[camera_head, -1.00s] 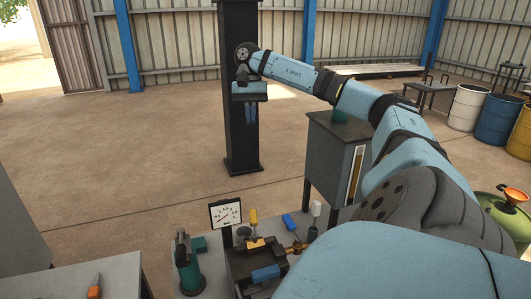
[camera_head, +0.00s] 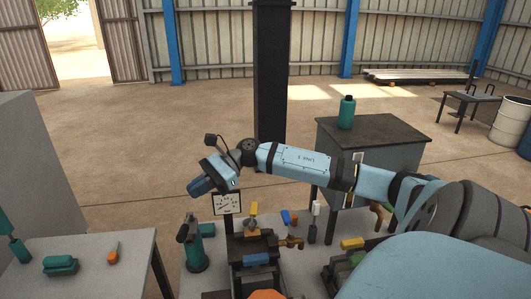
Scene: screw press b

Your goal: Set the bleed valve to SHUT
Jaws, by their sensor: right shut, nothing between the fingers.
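My right gripper (camera_head: 199,187) is shut and empty, held in the air just left of and above the white dial gauge (camera_head: 227,204). Below the gauge is the dark press (camera_head: 250,242) with a yellow handle (camera_head: 253,210) and a blue handle (camera_head: 256,259). A brass valve (camera_head: 291,243) sticks out on its right side. No SHUT marking is readable, and I cannot tell for sure which handle is the bleed valve. My left gripper is not in view.
A teal hand tool or pump (camera_head: 193,248) stands left of the press. A dark cabinet (camera_head: 372,132) with a green bottle (camera_head: 346,112) is behind right. A left table (camera_head: 90,250) holds a teal block and an orange-handled tool. A black column (camera_head: 272,70) stands behind.

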